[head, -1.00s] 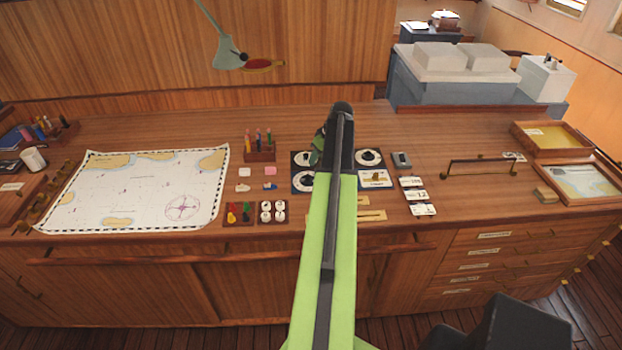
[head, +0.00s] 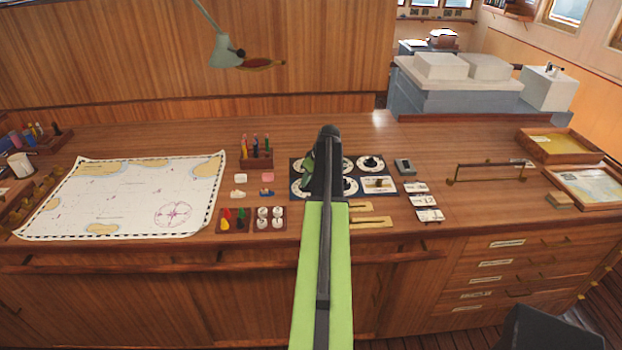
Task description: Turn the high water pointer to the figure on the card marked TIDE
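A dark panel with several white dials with black knobs lies on the desk. Its upper right dial (head: 370,163) and lower right dial (head: 349,187) show, while the left ones are partly covered by my arm. I cannot read which dial is high water. A pale plate (head: 380,184) sits at the panel's lower right. Three white cards lie right of the panel: upper (head: 415,187), middle (head: 423,200) and lower (head: 429,215). Their print is too small to tell which says TIDE. My gripper (head: 308,175) is over the panel's left part, mostly hidden behind my wrist.
A pen holder (head: 256,154), a tray of coloured pieces (head: 236,219) and a chart (head: 125,198) lie to the left. A grey device (head: 404,167) is right of the panel. A brass rail (head: 490,167) stands farther right. Brass strips (head: 372,222) lie below the panel.

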